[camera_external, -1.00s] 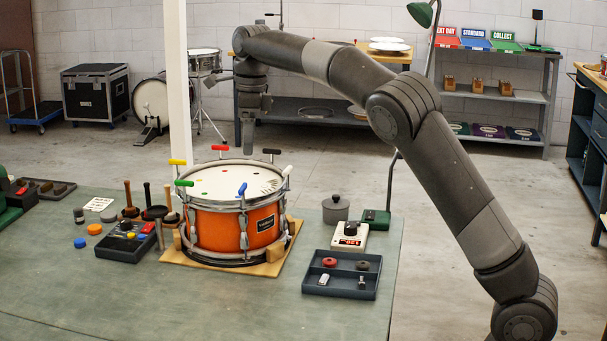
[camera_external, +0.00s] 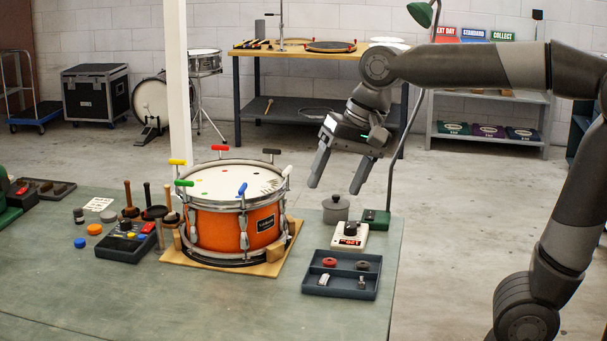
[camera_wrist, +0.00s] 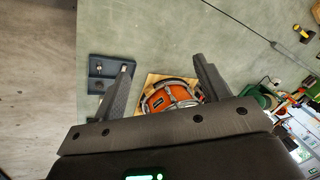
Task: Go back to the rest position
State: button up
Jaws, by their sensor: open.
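My gripper (camera_external: 339,178) is open and empty. It hangs in the air to the right of the drum, above and behind the grey lidded pot (camera_external: 336,209), with its fingers pointing down and a little left. The orange snare drum (camera_external: 238,228) stands upright on a wooden board (camera_external: 264,268) on the bench, with several coloured T-handles around its rim. My arm is folded back towards the right side of the external view.
A dark tray (camera_external: 341,289) with small parts sits at the bench's right front. Behind it are a white device with a red display (camera_external: 349,238) and a green box (camera_external: 377,219). A control box (camera_external: 126,243) stands left of the drum. A thin lamp post rises behind my gripper.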

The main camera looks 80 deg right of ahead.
jog(key=s+a+f+n, duration=0.3)
jog(key=s+f+n, duration=0.1)
jog(key=s+n, duration=0.1)
jog(key=s+a+f+n+t+h, duration=0.1)
jog(key=s+a+f+n, duration=0.3)
jog(key=s+n, duration=0.1)
jog(key=shift+s+n+t, duration=0.3)
jog(key=shift+s+n, duration=0.1)
jog(key=shift+s, duration=0.5)
jog(key=shift+f, duration=0.1)
